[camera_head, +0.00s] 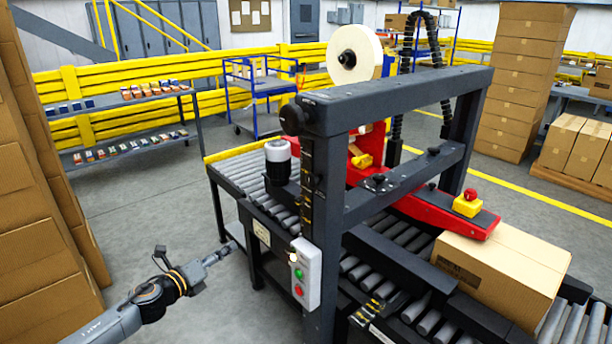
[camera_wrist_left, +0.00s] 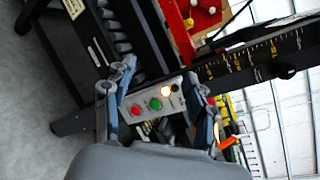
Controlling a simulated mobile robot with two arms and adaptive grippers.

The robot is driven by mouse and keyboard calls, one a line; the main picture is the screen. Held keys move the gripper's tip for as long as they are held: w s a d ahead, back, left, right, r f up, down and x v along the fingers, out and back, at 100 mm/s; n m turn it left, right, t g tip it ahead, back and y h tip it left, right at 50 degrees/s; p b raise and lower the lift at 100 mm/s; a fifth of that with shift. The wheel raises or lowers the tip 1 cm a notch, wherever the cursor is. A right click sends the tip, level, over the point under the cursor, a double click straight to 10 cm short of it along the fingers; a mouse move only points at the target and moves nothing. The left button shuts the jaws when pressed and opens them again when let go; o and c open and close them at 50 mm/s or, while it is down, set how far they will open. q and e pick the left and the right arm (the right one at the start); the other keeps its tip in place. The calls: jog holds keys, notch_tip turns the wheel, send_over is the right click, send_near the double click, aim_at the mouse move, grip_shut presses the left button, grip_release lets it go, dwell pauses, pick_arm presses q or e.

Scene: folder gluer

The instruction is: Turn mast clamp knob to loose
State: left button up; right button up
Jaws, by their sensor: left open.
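The machine's upright mast (camera_head: 308,185) carries a scale with yellow marks, which also shows on the mast in the wrist view (camera_wrist_left: 245,58). A dark round knob (camera_head: 292,118) sits near the mast's top, left side. A black knob (camera_wrist_left: 285,71) beside the scale shows in the wrist view; I cannot tell if it is the same one, nor its loose or tight setting. My left gripper (camera_head: 226,251) is open and empty, low and left of the mast, apart from it. In the wrist view its fingers (camera_wrist_left: 163,78) frame the control box. My right gripper is out of view.
The control box (camera_head: 306,273) with red and green buttons hangs on the machine's near post. A roller conveyor (camera_head: 245,170) runs through the machine; a carton (camera_head: 500,268) lies at the right. Stacked cartons (camera_head: 40,215) stand close on the left. Floor between them is clear.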

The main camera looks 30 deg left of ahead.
pick_arm(q)
jog(key=w+d+r+m+h, duration=0.1)
jog(key=d+r+m+h, duration=0.3)
jog(key=r, duration=0.5)
jog(key=m+h+p, duration=0.2)
jog(key=m+h, duration=0.1)
jog(key=m, duration=0.6)
send_near(309, 180)
jog(key=p+x, duration=0.5)
jog(key=x, duration=0.2)
jog(key=shift+w+d+r, duration=0.1)
jog(key=shift+w+d, duration=0.05)
jog(key=shift+w, duration=0.1)
jog(key=shift+x, duration=0.8)
jog(key=shift+c, duration=0.2)
jog(key=c, duration=1.1)
